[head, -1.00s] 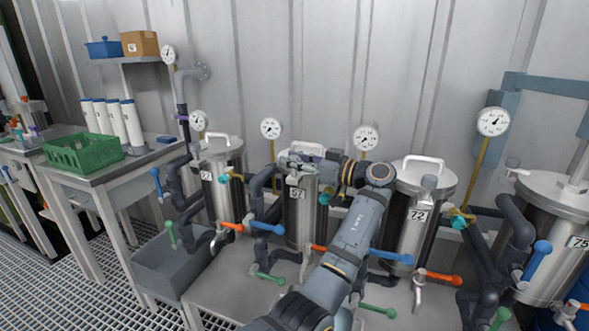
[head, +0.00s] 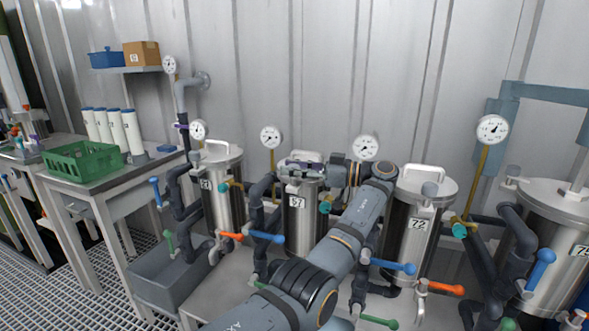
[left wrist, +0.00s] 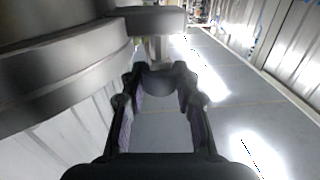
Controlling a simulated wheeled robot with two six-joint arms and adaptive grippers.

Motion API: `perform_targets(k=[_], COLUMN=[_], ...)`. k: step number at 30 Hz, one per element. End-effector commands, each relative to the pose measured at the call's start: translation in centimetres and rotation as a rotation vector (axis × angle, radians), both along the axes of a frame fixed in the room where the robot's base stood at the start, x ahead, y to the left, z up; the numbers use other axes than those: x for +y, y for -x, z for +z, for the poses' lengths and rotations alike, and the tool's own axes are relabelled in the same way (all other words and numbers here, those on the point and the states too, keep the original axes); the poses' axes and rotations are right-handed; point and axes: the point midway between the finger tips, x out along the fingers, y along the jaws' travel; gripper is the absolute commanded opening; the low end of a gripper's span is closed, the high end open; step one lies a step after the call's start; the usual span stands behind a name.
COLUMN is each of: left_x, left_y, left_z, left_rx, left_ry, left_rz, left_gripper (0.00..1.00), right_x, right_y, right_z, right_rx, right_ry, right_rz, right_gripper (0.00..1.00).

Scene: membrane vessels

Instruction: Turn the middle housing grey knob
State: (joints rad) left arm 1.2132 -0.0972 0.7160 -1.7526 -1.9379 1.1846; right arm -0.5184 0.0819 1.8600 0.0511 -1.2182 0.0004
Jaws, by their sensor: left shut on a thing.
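The steel housing tagged 57 (head: 299,235) stands between the housing at the left (head: 222,195) and the housing tagged 72 (head: 409,250). My left gripper (head: 302,165) reaches from the right to the top of housing 57, covering part of its lid. In the left wrist view, the left gripper (left wrist: 160,118) has its purple-lined fingers on either side of a rounded grey knob (left wrist: 163,82) below a short stem. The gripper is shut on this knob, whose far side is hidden. My right gripper is not in view.
Blue valve handles (head: 393,267) and orange handles (head: 445,288) stick out in front of the housings. Gauges (head: 271,138) stand behind. A green basket (head: 82,161) is on the bench at left. The grated floor at lower left is clear.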

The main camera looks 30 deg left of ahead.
Motion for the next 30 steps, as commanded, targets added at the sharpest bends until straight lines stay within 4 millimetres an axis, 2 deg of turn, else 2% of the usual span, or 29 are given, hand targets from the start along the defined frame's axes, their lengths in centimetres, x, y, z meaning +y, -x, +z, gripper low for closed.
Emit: perform_targets(k=[2, 3, 8, 16, 19, 30], left_x=[0.0, 0.0, 0.0, 0.0, 0.0, 0.0], left_y=[0.0, 0.0, 0.0, 0.0, 0.0, 0.0], left_z=[0.0, 0.0, 0.0, 0.0, 0.7, 8.3], left_rx=[0.001, 0.001, 0.001, 0.001, -0.002, -0.001], left_ry=[0.0, 0.001, 0.001, 0.0, 0.0, 0.001], left_rz=[0.001, 0.001, 0.0, -0.001, -0.001, 0.0], left_gripper=[0.0, 0.33, 0.54, 0.54, 0.54, 0.54], right_x=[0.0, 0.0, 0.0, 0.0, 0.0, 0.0], right_y=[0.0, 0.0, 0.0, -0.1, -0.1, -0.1], right_z=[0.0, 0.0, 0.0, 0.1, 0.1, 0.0], right_rx=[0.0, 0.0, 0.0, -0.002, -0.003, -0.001], right_ry=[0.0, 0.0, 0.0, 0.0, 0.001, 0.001], right_rz=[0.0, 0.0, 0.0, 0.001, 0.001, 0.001], right_gripper=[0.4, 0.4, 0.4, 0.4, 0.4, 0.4])
